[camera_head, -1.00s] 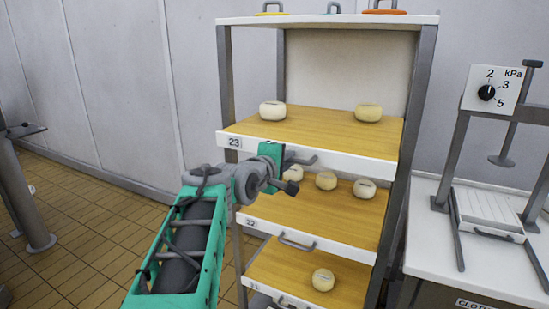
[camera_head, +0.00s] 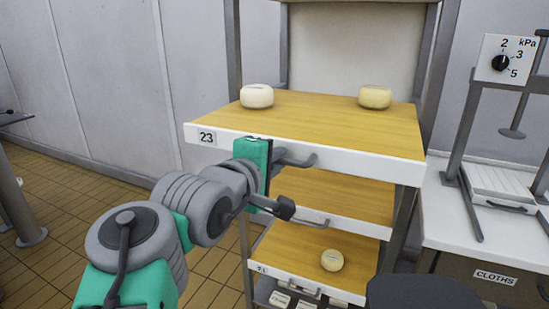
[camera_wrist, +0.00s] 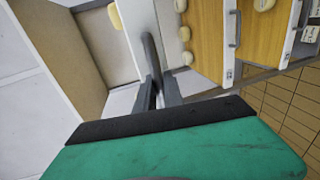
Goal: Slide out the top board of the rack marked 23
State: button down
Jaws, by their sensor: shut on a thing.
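The rack's top board (camera_head: 300,125), with a "23" tag (camera_head: 207,138) on its white front, juts out past the rack's posts, roughly level. Two pale cheeses stand on it, one at left (camera_head: 257,96) and one at right (camera_head: 375,97). My gripper (camera_wrist: 158,95) is shut on the board's grey handle (camera_wrist: 149,50) in the wrist view. In the head view the handle (camera_head: 298,158) shows beside the gripper, whose fingertips are mostly hidden behind its green body.
Below, board 22 (camera_head: 340,194) and board 21 (camera_head: 295,248) sit further back; a cheese (camera_head: 331,260) stands on 21. A press (camera_head: 503,62) stands on the white counter (camera_head: 490,240) at right.

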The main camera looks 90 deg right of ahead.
jog(key=c, duration=1.5)
grip_release()
jog(key=shift+o, duration=0.2)
